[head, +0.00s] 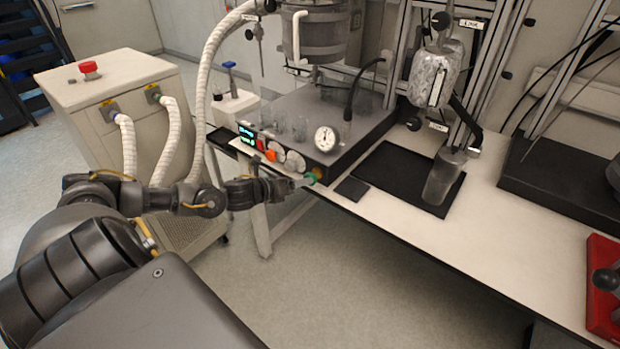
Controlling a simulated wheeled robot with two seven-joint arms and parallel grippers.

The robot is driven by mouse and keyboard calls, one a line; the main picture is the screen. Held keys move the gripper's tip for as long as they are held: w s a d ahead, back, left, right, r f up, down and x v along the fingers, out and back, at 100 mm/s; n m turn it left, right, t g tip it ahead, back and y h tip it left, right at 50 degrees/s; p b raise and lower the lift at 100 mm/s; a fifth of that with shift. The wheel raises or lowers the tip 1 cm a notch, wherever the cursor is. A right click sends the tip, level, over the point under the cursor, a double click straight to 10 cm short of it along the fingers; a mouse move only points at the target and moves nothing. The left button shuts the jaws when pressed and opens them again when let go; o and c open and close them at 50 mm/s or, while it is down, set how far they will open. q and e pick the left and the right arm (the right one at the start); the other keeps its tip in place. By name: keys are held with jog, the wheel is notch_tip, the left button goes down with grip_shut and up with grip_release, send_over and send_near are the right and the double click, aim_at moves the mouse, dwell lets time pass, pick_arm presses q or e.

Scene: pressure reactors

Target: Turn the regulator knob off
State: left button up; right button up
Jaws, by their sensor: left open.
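A dark reactor base (345,140) stands on the white bench. Its front panel carries a lit display (246,134), orange-red controls (271,155), round grey discs (294,161) and a white dial gauge (325,138). A small green and yellow knob-like part (311,176) sits at the panel's lower right corner. I cannot tell for sure which control is the regulator knob. My left gripper (302,182) is open, in front of the panel, with its tips close to the green part. Contact is unclear, and the gripper partly hides the panel's lower edge. My right gripper is not in view.
A black tray (400,165) with a grey cylinder lies right of the base, and a small dark pad (352,189) lies near the bench's front edge. A white cabinet (110,85) with hoses stands left.

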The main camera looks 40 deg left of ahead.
pick_arm(q)
jog(key=p+x, duration=0.1)
jog(key=x, duration=0.4)
jog(key=shift+w+d+f, duration=0.1)
jog(key=shift+w+f, duration=0.05)
jog(key=shift+w, duration=0.2)
jog(key=shift+c, duration=0.4)
jog(key=c, duration=0.9)
